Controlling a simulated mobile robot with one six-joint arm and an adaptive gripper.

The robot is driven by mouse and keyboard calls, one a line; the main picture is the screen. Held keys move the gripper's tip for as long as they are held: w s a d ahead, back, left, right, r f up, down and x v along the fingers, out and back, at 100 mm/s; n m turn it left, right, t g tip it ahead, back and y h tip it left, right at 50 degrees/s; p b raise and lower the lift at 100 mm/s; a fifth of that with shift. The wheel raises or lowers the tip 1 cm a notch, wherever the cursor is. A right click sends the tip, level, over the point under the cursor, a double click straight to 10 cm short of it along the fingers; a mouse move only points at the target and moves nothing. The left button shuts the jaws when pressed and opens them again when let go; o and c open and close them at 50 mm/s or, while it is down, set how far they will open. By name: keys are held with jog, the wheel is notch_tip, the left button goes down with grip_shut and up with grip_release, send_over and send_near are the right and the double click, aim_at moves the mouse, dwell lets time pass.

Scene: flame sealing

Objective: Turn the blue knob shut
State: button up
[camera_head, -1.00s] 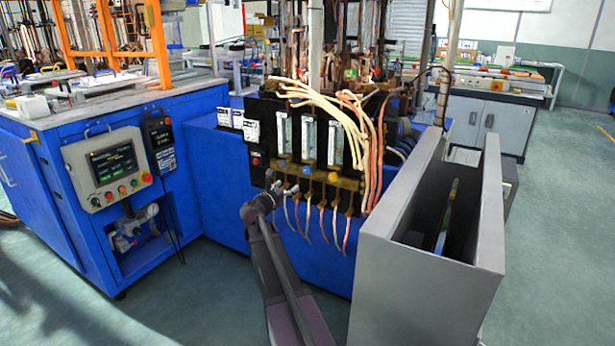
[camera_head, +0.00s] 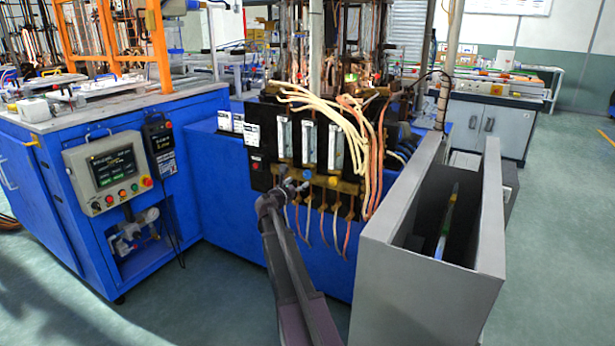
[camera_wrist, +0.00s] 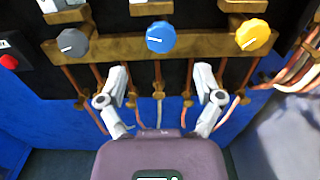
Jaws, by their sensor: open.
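The blue knob (camera_wrist: 160,37) sits in the middle of the brass manifold in the wrist view, with a pale pointer line across its face lying roughly level. In the head view the blue knob (camera_head: 307,173) shows small, just above and right of my gripper's end. My gripper (camera_wrist: 160,82) is open and empty, its two grey fingers spread wide below the knob, one to each side. The fingers do not touch the knob. In the head view my gripper (camera_head: 291,187) is at the panel front, its fingers too small to make out well.
A grey knob (camera_wrist: 73,42) is left of the blue one and a yellow knob (camera_wrist: 253,34) right of it. Copper tubes hang below the brass manifold (camera_wrist: 205,46). Pale and orange hoses (camera_head: 372,150) droop at the panel's right. A grey metal box (camera_head: 420,290) stands right of my arm.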

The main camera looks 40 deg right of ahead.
aim_at(306, 176)
jog(key=shift+x, duration=3.5)
jog(key=c, duration=1.2)
